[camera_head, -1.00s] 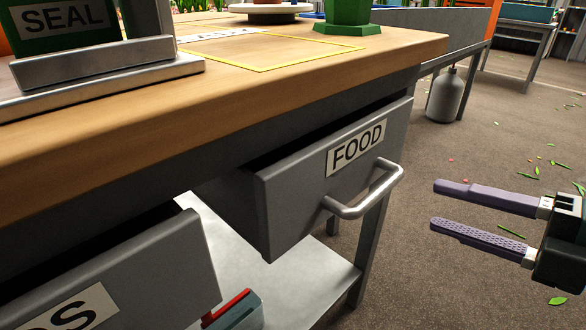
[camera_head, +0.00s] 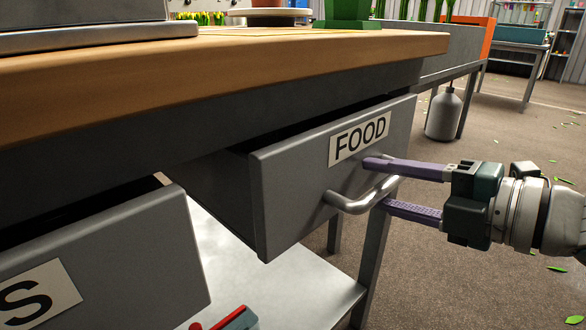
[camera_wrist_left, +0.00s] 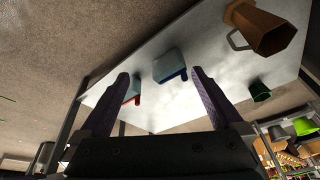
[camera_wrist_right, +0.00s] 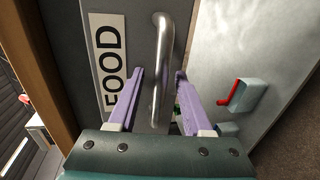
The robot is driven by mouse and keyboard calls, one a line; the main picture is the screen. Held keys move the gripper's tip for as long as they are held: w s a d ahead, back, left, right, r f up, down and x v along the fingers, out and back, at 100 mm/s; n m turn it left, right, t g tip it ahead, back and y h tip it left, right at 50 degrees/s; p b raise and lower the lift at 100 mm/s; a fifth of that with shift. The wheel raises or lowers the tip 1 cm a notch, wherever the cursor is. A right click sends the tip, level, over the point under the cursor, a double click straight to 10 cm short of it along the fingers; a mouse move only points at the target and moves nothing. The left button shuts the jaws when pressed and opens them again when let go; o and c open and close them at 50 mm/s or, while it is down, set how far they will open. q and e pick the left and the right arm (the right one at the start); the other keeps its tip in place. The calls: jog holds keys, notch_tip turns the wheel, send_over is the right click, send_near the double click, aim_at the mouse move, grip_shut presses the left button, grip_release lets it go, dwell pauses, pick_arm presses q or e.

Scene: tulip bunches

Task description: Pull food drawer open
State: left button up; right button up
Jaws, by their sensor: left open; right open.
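The grey food drawer (camera_head: 300,205) with its FOOD label stands partly out from under the wooden worktop. Its silver bar handle (camera_head: 362,197) is on the front face. My right gripper (camera_head: 376,183) is open, with one purple finger above the handle and the other below it. In the right wrist view the handle (camera_wrist_right: 162,70) lies between the two open fingers (camera_wrist_right: 157,85), beside the label; I cannot tell whether they touch it. My left gripper (camera_wrist_left: 160,80) is open and empty in the left wrist view, and is not seen in the head view.
A second drawer (camera_head: 105,265), its label ending in S, is also partly out at the lower left. A metal lower shelf (camera_head: 290,270) and a table leg (camera_head: 372,255) are below. A brown jug (camera_wrist_left: 262,28) shows in the left wrist view.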

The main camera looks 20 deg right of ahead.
grip_shut()
dwell(0.3)
dwell(1.1)
